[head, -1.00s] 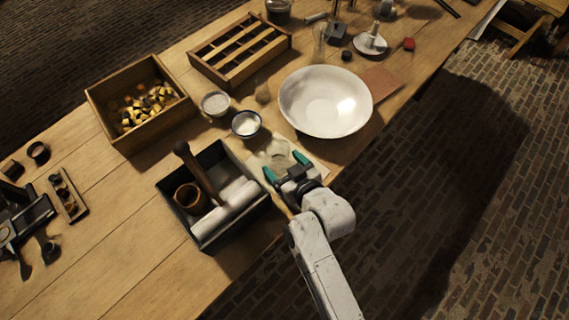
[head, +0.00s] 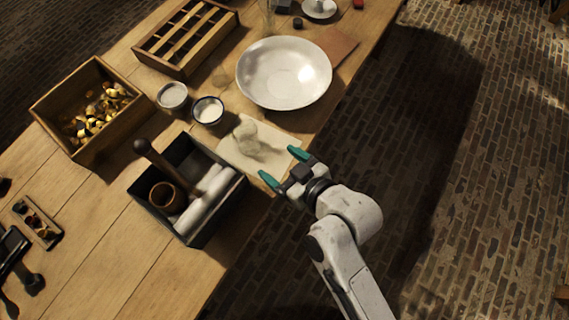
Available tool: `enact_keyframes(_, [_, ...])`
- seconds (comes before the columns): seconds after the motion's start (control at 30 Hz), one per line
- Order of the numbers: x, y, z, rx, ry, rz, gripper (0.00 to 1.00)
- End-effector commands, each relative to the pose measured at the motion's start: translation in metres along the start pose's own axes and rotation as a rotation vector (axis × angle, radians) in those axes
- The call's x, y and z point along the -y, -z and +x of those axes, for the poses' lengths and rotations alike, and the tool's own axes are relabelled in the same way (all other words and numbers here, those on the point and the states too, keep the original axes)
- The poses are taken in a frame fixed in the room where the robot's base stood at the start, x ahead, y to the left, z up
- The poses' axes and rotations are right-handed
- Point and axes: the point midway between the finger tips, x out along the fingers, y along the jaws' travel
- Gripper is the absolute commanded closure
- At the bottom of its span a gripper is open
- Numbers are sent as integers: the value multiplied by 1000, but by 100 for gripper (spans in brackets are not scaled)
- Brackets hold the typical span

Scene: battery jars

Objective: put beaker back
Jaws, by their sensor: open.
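A small clear glass vessel, likely the beaker (head: 247,132), is on a pale cloth or sheet (head: 232,158) near the table's front edge; it is faint, and I cannot tell whether it stands upright or lies tilted. My gripper (head: 282,166) has green fingertips, spread open and empty, at the front edge of the cloth. The fingers are a little to the lower right of the glass and apart from it.
A dark box (head: 209,233) with a clay cup, a wooden-handled tool and white rolls stands left of the cloth. A white bowl (head: 284,73) and two small cups (head: 208,111) stand behind. A crate (head: 57,101) and a slotted rack (head: 172,68) are farther back.

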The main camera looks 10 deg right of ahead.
Motion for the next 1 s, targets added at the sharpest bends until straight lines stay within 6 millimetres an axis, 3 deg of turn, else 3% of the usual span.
enact_keyframes(0.4, [-2,-2,-9,10,-3,2,18])
enact_keyframes(0.57, [-25,-28,-28,149,-40,54,18])
enact_keyframes(0.67, [-51,-63,-60,329,-97,135,18])
enact_keyframes(0.8, [-81,-113,-124,602,-213,296,18])
enact_keyframes(1.0, [-94,-156,-210,890,-367,511,18])
